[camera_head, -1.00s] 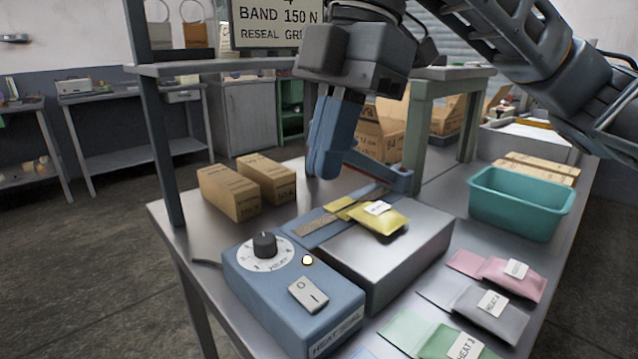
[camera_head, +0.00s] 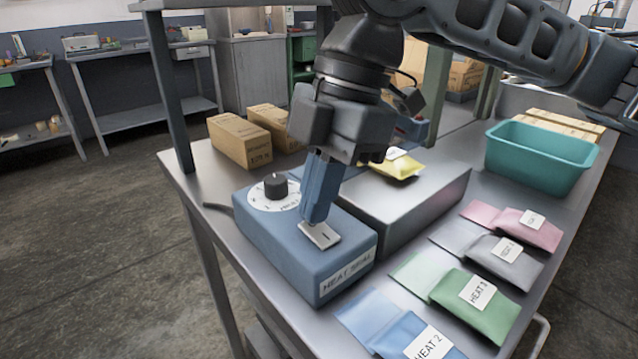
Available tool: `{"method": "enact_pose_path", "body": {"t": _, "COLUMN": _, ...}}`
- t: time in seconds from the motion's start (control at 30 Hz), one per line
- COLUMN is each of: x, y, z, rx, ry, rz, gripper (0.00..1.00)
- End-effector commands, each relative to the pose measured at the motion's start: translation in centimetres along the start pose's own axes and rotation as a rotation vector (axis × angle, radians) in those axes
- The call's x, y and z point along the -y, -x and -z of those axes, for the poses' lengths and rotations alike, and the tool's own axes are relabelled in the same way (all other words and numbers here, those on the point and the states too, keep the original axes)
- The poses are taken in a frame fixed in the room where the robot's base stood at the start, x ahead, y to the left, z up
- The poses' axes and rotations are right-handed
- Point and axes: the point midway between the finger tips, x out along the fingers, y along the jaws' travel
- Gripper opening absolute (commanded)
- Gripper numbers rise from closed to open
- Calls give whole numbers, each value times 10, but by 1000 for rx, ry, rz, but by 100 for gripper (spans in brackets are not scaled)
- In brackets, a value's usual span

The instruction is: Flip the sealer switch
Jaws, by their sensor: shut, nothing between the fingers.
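The sealer is a blue box (camera_head: 290,258) labelled "HEAT SEAL", standing on the metal table. A pale rocker switch (camera_head: 325,238) sits on its top near the front corner. My gripper (camera_head: 312,221) points down with its blue fingers shut and empty. Its tips are at the far left end of the switch and cover that part; I cannot tell whether they press it. The dash-marked near end of the switch shows. A black knob (camera_head: 275,184) on a white dial is left of the fingers. A yellow pouch (camera_head: 398,168) lies behind my gripper on the sealer's grey bed (camera_head: 425,200).
Pink (camera_head: 528,228), grey (camera_head: 503,259), green (camera_head: 478,303) and blue (camera_head: 415,337) labelled pouches lie along the right front. A teal bin (camera_head: 540,158) stands behind them. Cardboard boxes (camera_head: 240,141) stand at the back left, near a dark shelf post (camera_head: 175,95).

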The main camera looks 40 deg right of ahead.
Motion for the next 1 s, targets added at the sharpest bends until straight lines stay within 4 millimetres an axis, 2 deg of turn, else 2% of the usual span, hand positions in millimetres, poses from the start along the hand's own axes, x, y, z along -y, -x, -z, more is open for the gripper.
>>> {"method": "enact_pose_path", "body": {"t": 0.67, "x": -3, "y": -6, "z": -2, "rx": 1, "ry": -21, "rz": 71, "gripper": 0}}
{"method": "enact_pose_path", "body": {"t": 1.0, "x": 8, "y": -2, "z": -1, "rx": 0, "ry": -21, "rz": 70, "gripper": 0}}
